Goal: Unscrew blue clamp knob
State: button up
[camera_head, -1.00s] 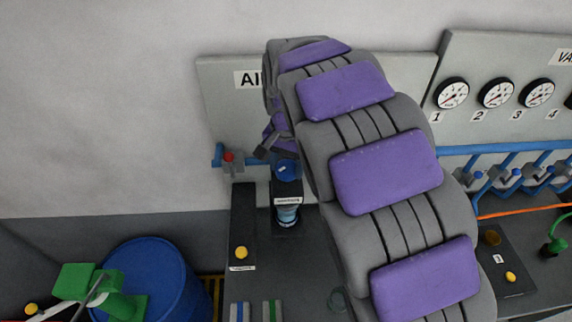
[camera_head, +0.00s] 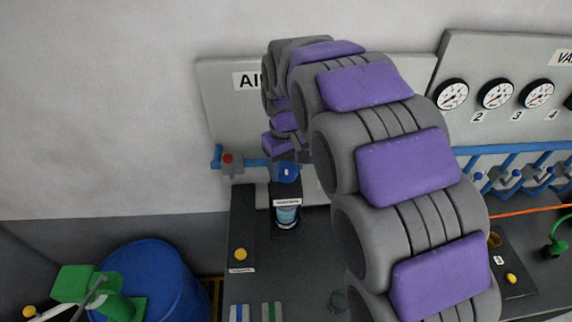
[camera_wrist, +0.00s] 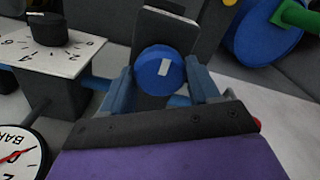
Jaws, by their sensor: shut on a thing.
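The blue clamp knob (camera_head: 288,174) sits on top of a clear, bluish cylinder (camera_head: 287,215) on a dark stand at the bench's back. In the wrist view the knob (camera_wrist: 160,72) is round, with a white mark on its face. My gripper (camera_wrist: 160,86) has one grey-blue finger on each side of the knob and is shut on it. In the head view my gripper (camera_head: 287,160) is small, at the knob from above, and partly hidden by my arm. Exact finger contact is hard to see.
A red-topped valve (camera_head: 228,163) on a blue pipe is just left of the knob. A dark block with a yellow button (camera_head: 241,254) stands beside the cylinder. A gauge panel (camera_head: 470,130) rises at the right. A blue barrel (camera_head: 160,280) is at lower left.

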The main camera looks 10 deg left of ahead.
aim_at(284, 167)
jog(key=n, duration=0.4)
jog(key=shift+a+r+n+p, duration=0.1)
jog(key=shift+r+n+p, duration=0.05)
jog(key=shift+n+p, duration=0.2)
jog(key=n+p, duration=0.1)
jog(key=n, duration=0.3)
jog(key=shift+n, duration=0.25)
jog(key=n+p, duration=0.2)
jog(key=n, duration=0.2)
jog(key=shift+n+p, duration=1.2)
jog(key=shift+n, duration=1.1)
jog(key=o, duration=1.1)
jog(key=shift+w+f, duration=0.1)
jog(key=shift+f, duration=0.1)
jog(key=shift+c, duration=0.2)
jog(key=shift+r, duration=0.15)
notch_tip(284, 167, up, 17)
jog(key=shift+a, duration=0.15)
